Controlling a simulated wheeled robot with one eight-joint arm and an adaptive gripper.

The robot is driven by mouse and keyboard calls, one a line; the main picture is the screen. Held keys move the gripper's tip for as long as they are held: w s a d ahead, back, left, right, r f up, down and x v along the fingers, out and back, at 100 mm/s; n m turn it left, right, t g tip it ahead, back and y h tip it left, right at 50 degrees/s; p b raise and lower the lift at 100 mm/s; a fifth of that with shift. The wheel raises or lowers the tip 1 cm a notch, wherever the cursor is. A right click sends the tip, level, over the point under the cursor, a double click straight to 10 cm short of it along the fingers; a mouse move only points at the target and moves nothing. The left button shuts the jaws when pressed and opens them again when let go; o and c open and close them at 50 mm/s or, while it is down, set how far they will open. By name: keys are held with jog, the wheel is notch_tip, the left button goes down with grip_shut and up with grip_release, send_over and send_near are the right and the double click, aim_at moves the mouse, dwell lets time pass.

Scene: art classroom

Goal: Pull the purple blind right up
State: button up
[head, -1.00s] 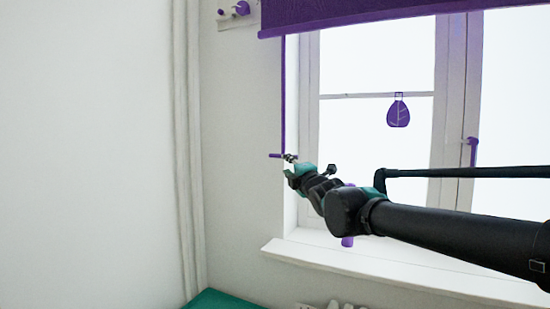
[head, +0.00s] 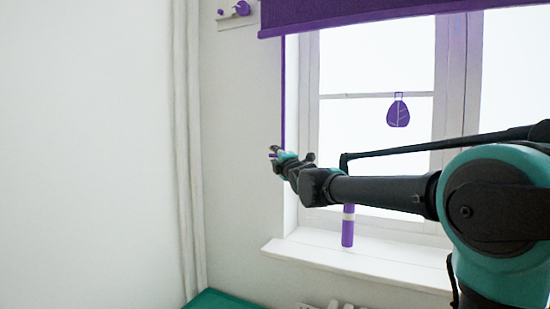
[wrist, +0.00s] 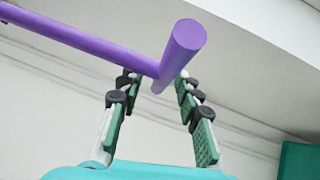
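The purple blind (head: 400,15) covers only the top of the window, its bottom edge slightly sloped in the head view. A thin purple pull cord (head: 283,90) hangs from its left end beside the window frame. My gripper (head: 277,154) is at the cord's lower end, where a small purple pull handle is mostly hidden by it. In the wrist view my gripper (wrist: 157,85) has its two fingers apart. The purple handle (wrist: 182,50) lies at the fingertips, its round end towards the camera, with gaps visible either side. A purple bar runs off to the upper left.
A purple and white cylinder (head: 347,230) stands on the white windowsill (head: 350,265) below my arm. A purple leaf-shaped ornament (head: 398,112) hangs at the window. A rail with purple pegs (head: 235,12) is at upper left. White pipes (head: 186,150) run down the left wall.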

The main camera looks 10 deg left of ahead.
jog(key=shift+c, duration=0.2)
grip_shut()
dwell(0.3)
notch_tip(320, 180, up, 24)
dwell(0.4)
jog(key=shift+r, duration=0.15)
jog(key=shift+o, duration=0.2)
grip_release()
